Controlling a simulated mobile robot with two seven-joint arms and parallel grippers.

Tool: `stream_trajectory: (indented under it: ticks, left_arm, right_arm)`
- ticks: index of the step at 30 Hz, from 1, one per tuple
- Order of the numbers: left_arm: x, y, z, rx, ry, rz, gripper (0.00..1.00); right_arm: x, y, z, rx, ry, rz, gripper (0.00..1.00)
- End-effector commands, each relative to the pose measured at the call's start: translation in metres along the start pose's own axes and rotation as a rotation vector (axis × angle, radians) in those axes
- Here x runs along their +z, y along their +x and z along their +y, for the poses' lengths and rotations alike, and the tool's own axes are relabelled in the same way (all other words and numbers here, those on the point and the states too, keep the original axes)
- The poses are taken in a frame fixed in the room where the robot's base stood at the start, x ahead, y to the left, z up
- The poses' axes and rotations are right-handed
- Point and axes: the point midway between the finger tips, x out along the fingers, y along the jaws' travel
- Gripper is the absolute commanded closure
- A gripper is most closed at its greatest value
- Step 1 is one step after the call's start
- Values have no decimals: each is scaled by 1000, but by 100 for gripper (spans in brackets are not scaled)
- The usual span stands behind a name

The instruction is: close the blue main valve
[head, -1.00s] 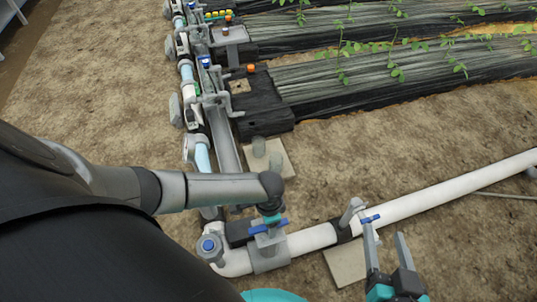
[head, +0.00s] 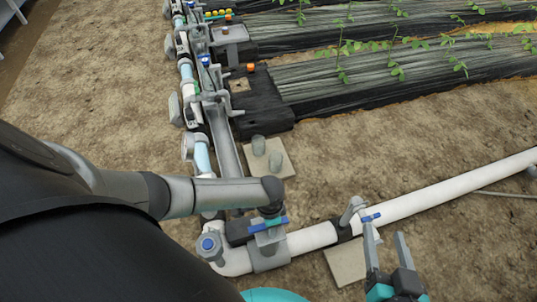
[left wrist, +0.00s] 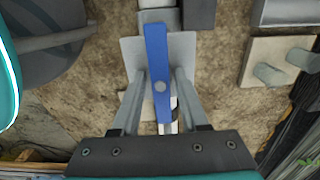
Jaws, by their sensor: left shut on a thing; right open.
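The blue main valve has a blue lever handle (head: 268,224) on a grey body, set in the white pipe in the lower middle of the head view. The handle lies roughly along the pipe. In the left wrist view the blue handle (left wrist: 157,65) runs nearly upright in the picture, between the two fingers. My left gripper (left wrist: 160,78) is shut on it; in the head view my left wrist hides most of this gripper. My right gripper (head: 386,244) is open and empty, at the lower right, close to a small blue-handled tap (head: 370,217) on the pipe.
A blue-topped round fitting (head: 209,245) stands at the pipe's corner, left of the valve. The white pipe (head: 440,195) runs off to the right. A manifold with gauges and small valves (head: 200,85) runs away at the back. Bare soil (head: 420,130) lies between pipe and planted beds.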

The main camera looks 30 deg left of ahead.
Motion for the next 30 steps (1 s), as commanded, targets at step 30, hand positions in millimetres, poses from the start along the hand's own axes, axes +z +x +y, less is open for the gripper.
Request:
stream_trajectory:
  ticks: [30]
  left_arm:
    - [9,5,-1,0,514,-20,100]
  right_arm:
    - [1,0,0,0,0,0,39]
